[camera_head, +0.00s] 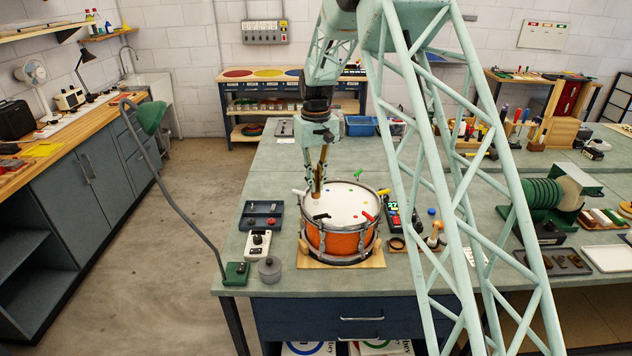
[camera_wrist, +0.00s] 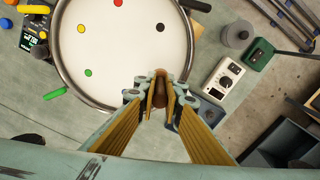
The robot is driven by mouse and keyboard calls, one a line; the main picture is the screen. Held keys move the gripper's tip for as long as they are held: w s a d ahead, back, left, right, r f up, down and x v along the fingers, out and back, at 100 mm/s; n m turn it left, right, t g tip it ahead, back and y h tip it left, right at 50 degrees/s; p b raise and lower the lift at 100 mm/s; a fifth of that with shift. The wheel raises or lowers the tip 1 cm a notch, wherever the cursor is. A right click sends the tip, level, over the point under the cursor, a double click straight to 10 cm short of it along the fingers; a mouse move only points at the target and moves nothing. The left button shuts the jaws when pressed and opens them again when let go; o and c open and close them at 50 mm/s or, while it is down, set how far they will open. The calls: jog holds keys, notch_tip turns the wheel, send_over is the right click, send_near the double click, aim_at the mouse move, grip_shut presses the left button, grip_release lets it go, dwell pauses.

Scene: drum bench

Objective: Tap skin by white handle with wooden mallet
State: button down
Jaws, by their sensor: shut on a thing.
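The drum (camera_head: 338,240) has an orange shell and a white skin (camera_head: 345,203) with several small coloured dots. The skin also shows in the wrist view (camera_wrist: 110,50). The white handle (camera_head: 299,192) sticks out at the rim's left side; I cannot make it out in the wrist view. My gripper (camera_head: 315,180) points down over the skin's left edge, close to the white handle. In the wrist view my gripper (camera_wrist: 160,95) is shut on the brown wooden mallet (camera_wrist: 160,84), mostly hidden between the fingers. I cannot tell whether the mallet touches the skin.
Green (camera_head: 357,174), yellow (camera_head: 383,191), red (camera_head: 367,215) and black (camera_head: 321,217) handles also stand around the rim. A dark tray (camera_head: 262,214), a white switch box (camera_head: 257,243), a grey pot (camera_head: 269,268) and a green lamp base (camera_head: 236,273) lie to the left.

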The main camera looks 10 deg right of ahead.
notch_tip(320, 180, down, 3)
jog(key=shift+r+b, duration=0.1)
jog(key=shift+b, duration=0.4)
jog(key=shift+r+p, duration=1.35)
jog(key=shift+r, duration=1.2)
